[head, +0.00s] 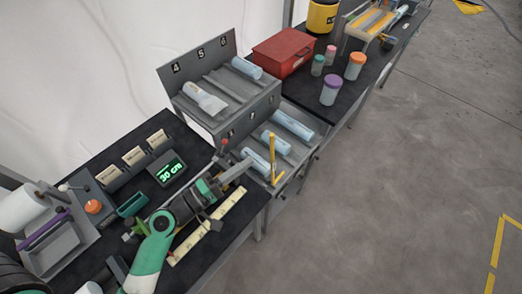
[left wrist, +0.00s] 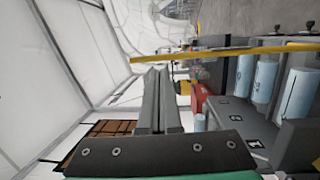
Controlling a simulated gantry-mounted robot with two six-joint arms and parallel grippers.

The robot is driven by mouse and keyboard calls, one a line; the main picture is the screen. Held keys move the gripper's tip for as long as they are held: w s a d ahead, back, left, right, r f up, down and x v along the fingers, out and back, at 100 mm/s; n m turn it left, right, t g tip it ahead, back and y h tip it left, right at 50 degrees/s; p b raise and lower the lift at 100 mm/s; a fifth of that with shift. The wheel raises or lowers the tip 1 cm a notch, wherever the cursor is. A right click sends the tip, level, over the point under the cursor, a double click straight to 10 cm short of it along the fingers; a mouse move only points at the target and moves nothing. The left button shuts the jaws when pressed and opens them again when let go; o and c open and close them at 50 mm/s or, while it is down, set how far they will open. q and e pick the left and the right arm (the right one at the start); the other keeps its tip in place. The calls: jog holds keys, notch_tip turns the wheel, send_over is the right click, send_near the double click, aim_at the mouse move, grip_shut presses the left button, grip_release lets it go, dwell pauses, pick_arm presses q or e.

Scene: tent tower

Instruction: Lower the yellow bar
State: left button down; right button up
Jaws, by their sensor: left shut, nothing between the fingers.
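The yellow bar (head: 272,154) stands upright in the head view, at the front of the lower rack, with a short yellow foot at its lower end. In the left wrist view the yellow bar (left wrist: 232,53) crosses the picture just beyond my fingertips. My left gripper (head: 246,164) is shut and empty, to the left of the bar in the head view. Its fingers (left wrist: 155,75) lie together in the left wrist view. Whether they touch the bar I cannot tell. My right gripper is not in view.
A grey stepped rack (head: 200,62) with numbered slots holds several pale blue rolls. A red-tipped lever (head: 223,146) stands near my left gripper. A red box (head: 284,52) and lidded jars sit farther back.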

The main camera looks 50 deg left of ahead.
pick_arm(q)
jog(key=w, duration=0.2)
jog(key=w+p, duration=0.1)
jog(key=w, duration=0.2)
jog(key=shift+w+d+r, duration=0.15)
jog(key=shift+w+r, duration=0.05)
jog(key=shift+w, duration=0.1)
